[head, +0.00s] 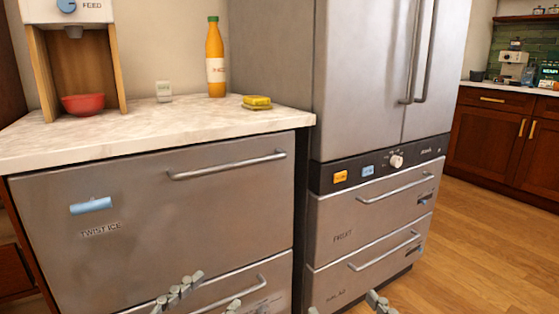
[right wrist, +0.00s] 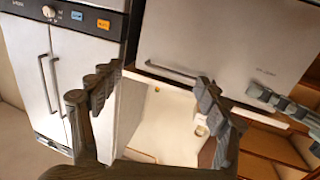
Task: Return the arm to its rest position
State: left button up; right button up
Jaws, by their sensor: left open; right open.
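My left gripper (head: 205,296) shows at the bottom of the head view, with only its grey ridged fingers in the picture. Its fingers are apart with nothing between them, in front of the lower drawer under the counter. My right gripper (head: 345,307) barely enters at the bottom edge, in front of the lower fridge drawers. In the right wrist view, the right gripper (right wrist: 155,105) is open and empty, its two dark fingers wide apart. The fingers of my left gripper also show at the right of that view (right wrist: 285,108). Most of both arms is hidden.
A steel front with a handle (head: 228,166) stands under the marble counter (head: 150,128). On the counter are a red bowl (head: 83,104), an orange bottle (head: 216,65) and a yellow sponge (head: 257,102). The steel fridge (head: 365,75) stands right. Wooden floor (head: 480,240) is clear.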

pick_arm(q)
jog(key=s+a+f+n+g+y+p, duration=0.2)
jog(key=a+f+n+g+y+p, duration=0.15)
jog(key=f, duration=0.55)
jog(key=s+a+f+n+g+y+p, duration=0.1)
jog(key=a+f+n+g+y+p, duration=0.3)
jog(key=f, duration=0.5)
pick_arm(e)
jog(key=s+d+f+g+h+b, duration=0.15)
jog(key=d+f+g, duration=0.25)
jog(key=f, duration=0.4)
jog(key=s+d+f+g+h, duration=0.1)
jog(key=d+f+g+h, duration=0.25)
jog(key=f, duration=0.55)
pick_arm(q)
jog(key=s+a+f+g+y+p, duration=0.3)
jog(key=s+a+f+g, duration=0.2)
jog(key=s+a+f, duration=0.3)
notch_tip(320, 180, down, 2)
jog(key=s, duration=0.2)
jog(key=shift+s+a+p, duration=0.3)
jog(key=shift+p, duration=0.05)
pick_arm(e)
jog(key=s+d+f+m+g+h, duration=0.1)
jog(key=s+d+f+m+g, duration=0.1)
jog(key=s+d+f+g, duration=0.4)
jog(key=s+d+f, duration=0.3)
jog(key=shift+s+f+h, duration=0.3)
jog(key=shift+s+f, duration=0.05)
